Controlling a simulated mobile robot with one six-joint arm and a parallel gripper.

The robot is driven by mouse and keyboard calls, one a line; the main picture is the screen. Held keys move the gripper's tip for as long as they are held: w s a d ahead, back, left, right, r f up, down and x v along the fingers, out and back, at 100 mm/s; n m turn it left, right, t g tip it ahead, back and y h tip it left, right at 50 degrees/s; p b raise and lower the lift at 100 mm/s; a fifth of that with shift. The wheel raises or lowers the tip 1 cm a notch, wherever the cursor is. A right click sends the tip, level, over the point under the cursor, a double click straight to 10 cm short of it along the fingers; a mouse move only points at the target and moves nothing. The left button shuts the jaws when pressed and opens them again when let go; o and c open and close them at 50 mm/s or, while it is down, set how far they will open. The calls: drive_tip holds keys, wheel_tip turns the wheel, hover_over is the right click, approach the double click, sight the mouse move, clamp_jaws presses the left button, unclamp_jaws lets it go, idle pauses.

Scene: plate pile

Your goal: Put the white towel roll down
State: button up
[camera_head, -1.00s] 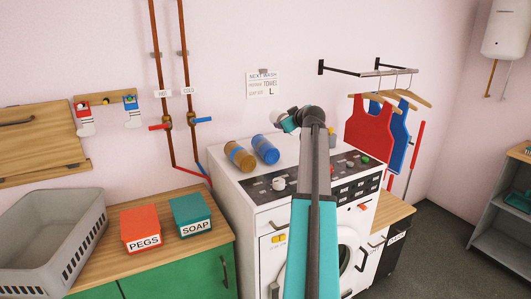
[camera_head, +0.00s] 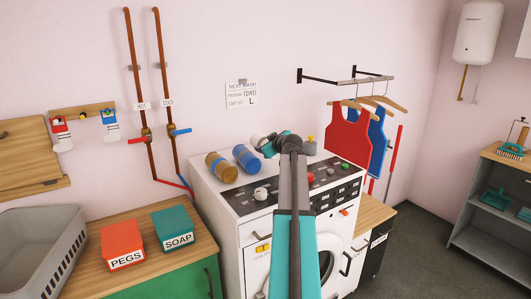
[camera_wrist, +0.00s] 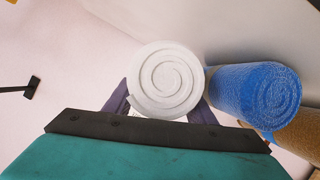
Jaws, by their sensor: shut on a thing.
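The white towel roll (camera_wrist: 166,80) shows its spiral end in the wrist view, between the two dark fingers of my gripper (camera_wrist: 165,108). My gripper is shut on it. In the head view the roll (camera_head: 257,138) is a small pale shape at the tip of my gripper (camera_head: 265,145), over the back of the washing machine top (camera_head: 205,180). My arm hides part of that top. I cannot tell whether the roll touches the surface. A blue towel roll (camera_head: 247,158) lies just left of it, and a brown towel roll (camera_head: 220,167) lies further left.
A small grey and yellow object (camera_head: 310,147) stands right of my wrist. The control panel (camera_head: 320,185) runs along the machine's front. Pegs (camera_head: 122,245) and soap (camera_head: 172,229) boxes and a grey basket (camera_head: 45,245) sit on the left counter.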

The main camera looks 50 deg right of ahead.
idle(0.3)
drive_tip(key=shift+f+p, duration=0.45)
drive_tip(key=shift+f, duration=1.4)
drive_tip(key=shift+f, duration=0.2)
drive_tip(key=o, duration=0.9)
drive_tip(key=shift+r, duration=0.25)
drive_tip(key=b+v, duration=0.2)
drive_tip(key=v, duration=1)
drive_tip(key=shift+s+f+b, duration=0.1)
drive_tip(key=shift+b, duration=0.3)
